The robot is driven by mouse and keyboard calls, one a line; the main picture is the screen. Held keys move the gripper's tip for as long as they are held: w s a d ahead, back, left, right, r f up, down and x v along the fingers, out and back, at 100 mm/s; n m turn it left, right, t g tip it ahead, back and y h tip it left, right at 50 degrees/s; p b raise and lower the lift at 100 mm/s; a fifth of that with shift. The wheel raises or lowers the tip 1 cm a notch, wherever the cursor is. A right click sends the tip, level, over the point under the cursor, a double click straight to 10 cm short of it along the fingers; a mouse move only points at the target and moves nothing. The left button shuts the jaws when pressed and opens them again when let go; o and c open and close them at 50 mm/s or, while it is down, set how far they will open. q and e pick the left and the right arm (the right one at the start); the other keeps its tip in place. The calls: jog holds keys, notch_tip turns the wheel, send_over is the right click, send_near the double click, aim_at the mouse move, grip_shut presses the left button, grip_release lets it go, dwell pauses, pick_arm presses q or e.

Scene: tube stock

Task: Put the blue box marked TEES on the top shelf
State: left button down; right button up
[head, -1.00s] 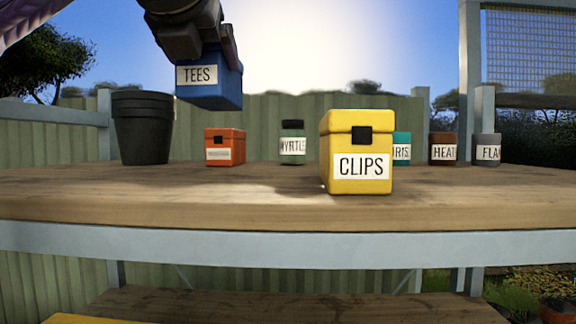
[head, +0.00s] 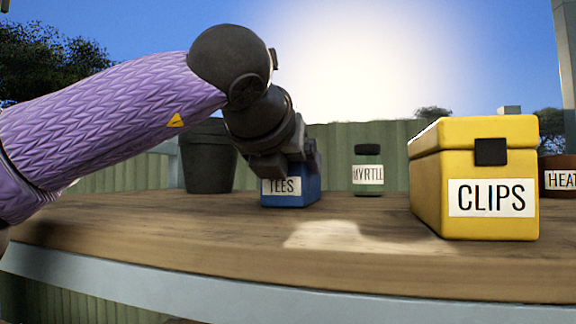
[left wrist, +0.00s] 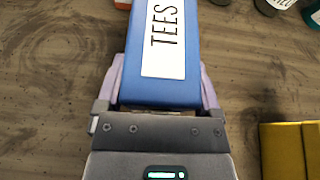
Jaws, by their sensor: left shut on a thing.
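The blue box marked TEES (head: 292,192) is low at the wooden top shelf (head: 330,258), between the black pot and the green MYRTLE jar. I cannot tell whether its base touches the wood. My left gripper (head: 285,165) comes from above and is shut on the box, hiding its upper part. In the left wrist view the blue box (left wrist: 163,55) sits between the two fingers of the left gripper (left wrist: 160,95), its TEES label facing the camera. My right gripper is not in view.
A yellow box marked CLIPS (head: 490,195) stands to the right, near the front edge. The green MYRTLE jar (head: 367,172) and a black pot (head: 208,158) stand behind. A brown HEAT jar (head: 560,178) is at far right. The wood in front of the blue box is clear.

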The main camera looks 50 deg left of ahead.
pick_arm(q)
jog(key=shift+s+d, duration=0.1)
grip_release()
jog(key=shift+f, duration=0.1)
jog(key=b+v, duration=0.1)
jog(key=v, duration=0.4)
jog(key=shift+s+b, duration=0.15)
jog(key=shift+b, duration=0.2)
jog(key=v, duration=0.6)
jog(key=shift+s+r, duration=0.15)
jog(key=shift+r, duration=0.25)
jog(key=shift+d, duration=0.15)
